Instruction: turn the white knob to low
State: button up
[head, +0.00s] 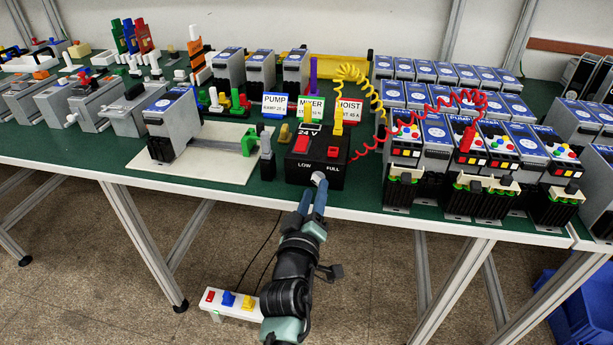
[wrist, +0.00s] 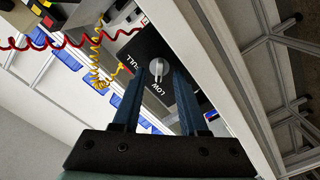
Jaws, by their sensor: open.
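The white knob (head: 318,178) sits on the front of a black 24 V box (head: 327,158), near the labels LOW and FULL. In the wrist view the knob (wrist: 158,69) shows pale grey, with its raised bar running roughly up and down the picture near the word LOW. I cannot tell which end of the bar is the pointer. My gripper (head: 313,190) is open at the box's front. In the wrist view its blue fingers (wrist: 160,72) lie on either side of the knob, with visible gaps. I cannot tell how far the tips are from the box face.
A red switch (head: 301,144) and yellow and red plugs stand on the box. The coiled red cable (head: 372,146) runs right to black modules (head: 480,195), and a yellow coil (head: 352,75) rises behind. A white switch strip (head: 232,303) stands low beside my arm.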

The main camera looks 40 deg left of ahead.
jog(key=p+v, duration=0.1)
jog(key=v, duration=1)
jog(key=shift+s+p, duration=0.2)
jog(key=shift+p, duration=0.2)
jog(key=shift+r, duration=0.1)
jog(key=w+d+r+m+t+h, duration=0.25)
jog(key=d+r, duration=0.35)
jog(key=r, duration=0.4)
jog(key=w+d+r+m+t+h, duration=0.1)
jog(key=w+d+r+m+t, duration=0.3)
jog(key=r, duration=0.7)
jog(key=w+d+r+m+t+h, duration=0.1)
jog(key=d+r+m+h, duration=0.15)
jog(key=d+r, duration=0.6)
jog(key=s+d+r+m+t+h, duration=0.25)
jog(key=s+d+r, duration=0.25)
jog(key=r, duration=0.5)
jog(key=s+d+r+m+t+h, duration=0.15)
jog(key=s+d+r+m, duration=0.3)
jog(key=r, duration=0.45)
notch_tip(320, 180, up, 16)
jog(key=p, duration=1.5)
jog(key=shift+s+d+n+t, duration=0.2)
jog(key=shift+s+n+t, duration=0.05)
jog(key=shift+n+t, duration=0.1)
